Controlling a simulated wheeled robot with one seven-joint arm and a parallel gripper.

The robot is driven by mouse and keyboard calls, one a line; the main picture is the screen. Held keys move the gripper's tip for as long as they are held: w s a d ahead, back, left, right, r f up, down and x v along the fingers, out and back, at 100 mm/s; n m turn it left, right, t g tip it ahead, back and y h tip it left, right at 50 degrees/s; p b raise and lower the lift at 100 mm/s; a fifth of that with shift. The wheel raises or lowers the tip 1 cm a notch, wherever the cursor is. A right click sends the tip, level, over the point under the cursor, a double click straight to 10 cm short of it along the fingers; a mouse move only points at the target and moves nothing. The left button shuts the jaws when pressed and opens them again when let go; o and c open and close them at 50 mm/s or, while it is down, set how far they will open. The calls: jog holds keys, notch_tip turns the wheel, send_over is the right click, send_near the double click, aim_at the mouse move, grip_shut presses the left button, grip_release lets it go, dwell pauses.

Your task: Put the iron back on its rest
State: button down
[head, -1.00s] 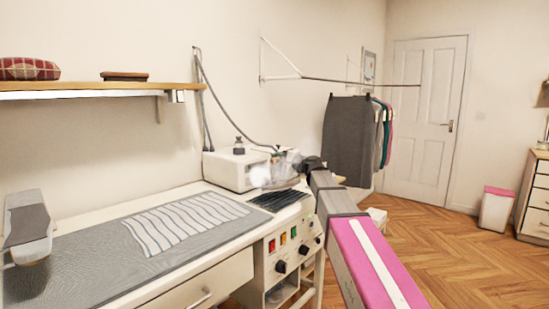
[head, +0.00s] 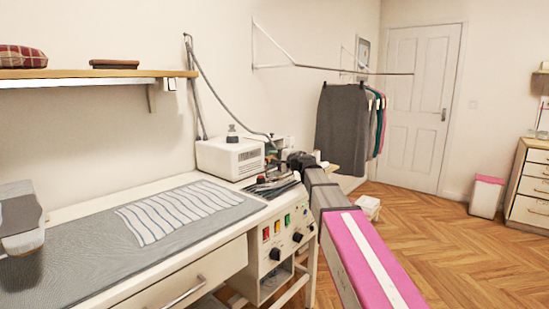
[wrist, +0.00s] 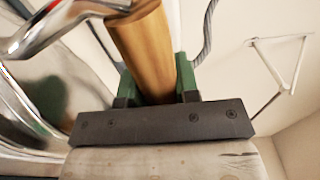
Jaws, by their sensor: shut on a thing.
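The iron shows in the wrist view as a round wooden handle (wrist: 146,42) with a shiny metal body at the left. My gripper (wrist: 157,78) has its green fingers on both sides of the handle and is shut on it. In the head view my gripper (head: 275,150) is at the far right end of the ironing table, and the iron is small and partly hidden by my arm. The dark rest (head: 278,191) lies at the table's right end, just below my gripper. I cannot tell whether the iron touches it.
A white steam unit (head: 229,158) stands behind the rest, with a hose rising to the wall. A striped cloth (head: 180,210) lies on the grey ironing pad (head: 85,255). A control panel (head: 288,235) is below the rest. Clothes (head: 343,130) hang behind.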

jog(key=c, duration=0.8)
grip_release()
jog(key=shift+f, duration=0.1)
jog(key=shift+c, duration=0.2)
jog(key=shift+s+d, duration=0.15)
jog(key=v, duration=1.1)
jog(key=shift+s+d, duration=0.2)
jog(key=shift+d, duration=0.05)
